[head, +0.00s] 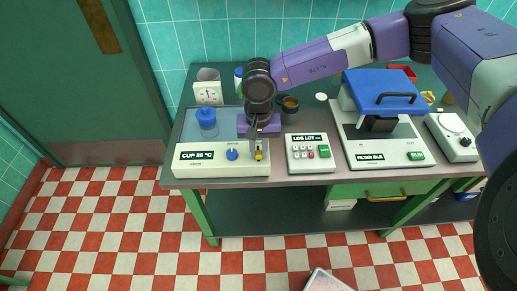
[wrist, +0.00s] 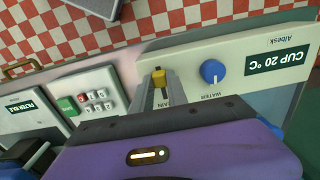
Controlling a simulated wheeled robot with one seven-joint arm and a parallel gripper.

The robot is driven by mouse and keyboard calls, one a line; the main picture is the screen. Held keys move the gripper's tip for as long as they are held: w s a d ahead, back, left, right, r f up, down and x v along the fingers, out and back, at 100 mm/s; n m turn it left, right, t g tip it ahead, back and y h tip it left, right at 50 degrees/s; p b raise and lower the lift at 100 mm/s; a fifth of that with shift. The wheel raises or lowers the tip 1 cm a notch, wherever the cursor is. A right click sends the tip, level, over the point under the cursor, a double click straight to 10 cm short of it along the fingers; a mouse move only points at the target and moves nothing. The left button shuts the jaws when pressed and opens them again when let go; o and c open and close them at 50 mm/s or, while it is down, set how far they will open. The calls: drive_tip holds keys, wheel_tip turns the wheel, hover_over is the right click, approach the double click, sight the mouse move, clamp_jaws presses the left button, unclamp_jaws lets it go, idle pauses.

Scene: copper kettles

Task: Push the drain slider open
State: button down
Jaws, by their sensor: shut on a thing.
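The drain slider's yellow knob (head: 259,156) sits on the front panel of the cream bath unit (head: 195,172), right of the blue water knob (head: 232,155). In the wrist view the yellow knob (wrist: 159,78) shows at the tips of my fingers, with part of the drain label beside them. My gripper (head: 257,148) reaches down from above and is shut on the slider knob. It also shows in the wrist view (wrist: 157,92). The fingers hide much of the slider's slot, so its exact position along the slot is hard to tell.
A blue-lidded vessel (head: 206,122) stands in the bath, left of my gripper. The lot-log keypad (head: 310,152) is close on the right, then the filter machine (head: 385,140) with its blue lid. A dial gauge (head: 208,93) and a dark cup (head: 289,105) stand behind.

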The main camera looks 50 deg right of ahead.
sight(258, 148)
drive_tip(key=w+d+b, duration=0.2)
drive_tip(key=shift+d+f, duration=0.1)
drive_tip(key=shift+d, duration=0.2)
drive_tip(key=shift+w+d+r, duration=0.1)
drive_tip(key=shift+r, duration=0.1)
drive_tip(key=c, duration=1.3)
unclamp_jaws()
drive_tip(key=shift+r+b, duration=0.85)
drive_tip(key=shift+r, duration=3)
